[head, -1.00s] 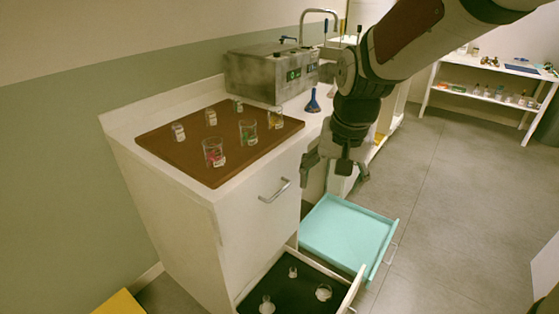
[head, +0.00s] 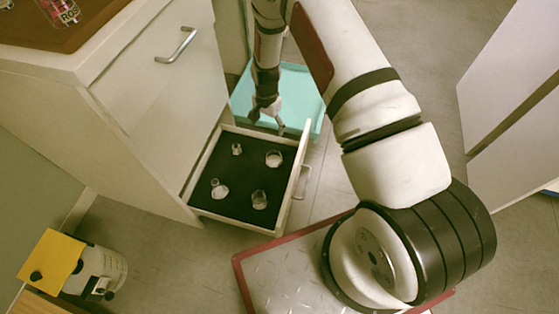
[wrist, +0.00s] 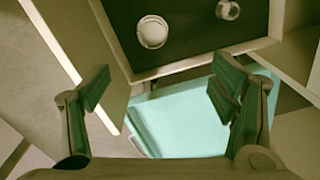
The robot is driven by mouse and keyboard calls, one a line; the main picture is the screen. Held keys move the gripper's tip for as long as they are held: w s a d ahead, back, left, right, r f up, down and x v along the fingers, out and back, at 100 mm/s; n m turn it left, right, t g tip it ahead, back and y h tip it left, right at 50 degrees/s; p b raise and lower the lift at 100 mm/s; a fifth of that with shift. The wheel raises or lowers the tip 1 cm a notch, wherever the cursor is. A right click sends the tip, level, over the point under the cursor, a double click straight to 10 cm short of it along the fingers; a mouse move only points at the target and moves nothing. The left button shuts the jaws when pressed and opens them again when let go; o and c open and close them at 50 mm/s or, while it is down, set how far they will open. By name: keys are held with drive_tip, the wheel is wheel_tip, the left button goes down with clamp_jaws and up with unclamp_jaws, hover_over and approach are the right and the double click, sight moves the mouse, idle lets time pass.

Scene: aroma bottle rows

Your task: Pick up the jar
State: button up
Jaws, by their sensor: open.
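Several small glass jars stand apart on the dark lining of the pulled-out lower drawer: a back left one (head: 236,149), a back right one (head: 273,159), a front left one (head: 217,189) and a front right one (head: 259,200). The frames do not show which is meant. My gripper (head: 267,120) is open and empty at the drawer's far side, above the turquoise drawer. In the wrist view, my gripper (wrist: 160,88) has its fingers wide apart with nothing between them. A round jar (wrist: 153,32) and a smaller-looking one (wrist: 228,10) lie beyond the fingertips.
The drawer's pale rim (head: 290,185) surrounds the jars. The white cabinet (head: 120,130) stands at the left, with glassware (head: 62,10) on top. A yellow-lidded container (head: 100,268) is on the floor at lower left.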

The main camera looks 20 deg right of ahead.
wheel_tip(320, 180, down, 16)
drive_tip(key=s+d+r+m+b, duration=0.1)
drive_tip(key=b, duration=0.6)
hover_over(273, 157)
drive_tip(key=s+a, duration=0.1)
drive_tip(key=s, duration=0.2)
drive_tip(key=shift+f, duration=3.2)
drive_tip(key=shift+c, duration=0.6)
drive_tip(key=c, duration=1.2)
